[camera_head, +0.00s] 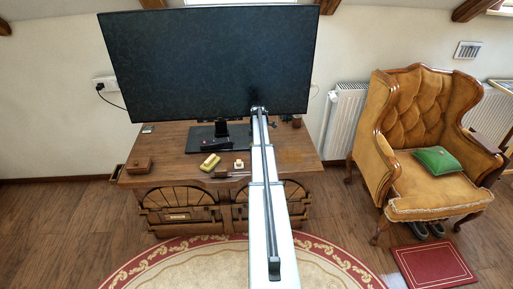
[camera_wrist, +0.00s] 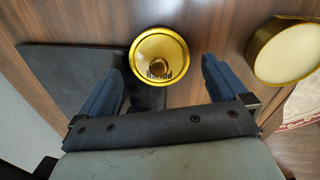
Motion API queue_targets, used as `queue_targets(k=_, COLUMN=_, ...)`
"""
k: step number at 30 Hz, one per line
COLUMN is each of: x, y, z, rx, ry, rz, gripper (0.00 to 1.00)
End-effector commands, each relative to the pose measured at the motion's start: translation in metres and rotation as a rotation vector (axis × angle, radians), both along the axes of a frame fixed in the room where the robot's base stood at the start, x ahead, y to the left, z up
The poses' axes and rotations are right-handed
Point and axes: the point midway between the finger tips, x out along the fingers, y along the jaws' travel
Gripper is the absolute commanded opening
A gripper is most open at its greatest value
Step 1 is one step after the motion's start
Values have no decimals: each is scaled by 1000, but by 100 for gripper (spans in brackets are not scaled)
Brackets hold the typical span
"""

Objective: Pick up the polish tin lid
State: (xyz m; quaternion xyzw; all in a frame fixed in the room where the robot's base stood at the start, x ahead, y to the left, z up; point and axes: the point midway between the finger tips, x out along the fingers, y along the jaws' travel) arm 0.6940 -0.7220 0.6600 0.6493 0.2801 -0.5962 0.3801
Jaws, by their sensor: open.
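The polish tin lid (camera_wrist: 142,52) is a round, yellow-rimmed disc with a dark brown knob and lettering, in the upper middle of the wrist view. My gripper (camera_wrist: 161,72) is open, with its two blue fingers pointing toward the lid. The fingertips are to the left and right of the lid's lower part in the picture, with gaps on both sides. How high they are above it I cannot tell. A larger round gold tin (camera_wrist: 287,52) is to the right of the right finger. In the head view I cannot clearly make out the gripper or the lid.
The wooden cabinet top (camera_head: 165,140) carries a large monitor (camera_head: 205,65) on a black base, which shows left of the lid in the wrist view (camera_wrist: 65,75). A small brown box (camera_head: 138,165) stands at its left. An armchair (camera_head: 420,110) is at the right.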

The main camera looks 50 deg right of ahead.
Motion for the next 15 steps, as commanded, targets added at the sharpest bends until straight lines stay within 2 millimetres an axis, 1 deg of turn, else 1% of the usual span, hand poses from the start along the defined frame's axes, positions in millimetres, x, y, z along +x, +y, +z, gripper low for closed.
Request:
queue_targets(k=1, x=2, y=-2, z=-8, rx=0, ry=0, rz=0, gripper=100)
queue_targets(k=4, x=3, y=-2, z=-17, rx=-1, ry=0, rz=0, gripper=100)
queue_targets(k=11, x=3, y=-2, z=-19, rx=-2, ry=-1, rz=0, gripper=100)
queue_targets(k=15, x=3, y=-2, z=-19, rx=-2, ry=-1, rz=0, gripper=88)
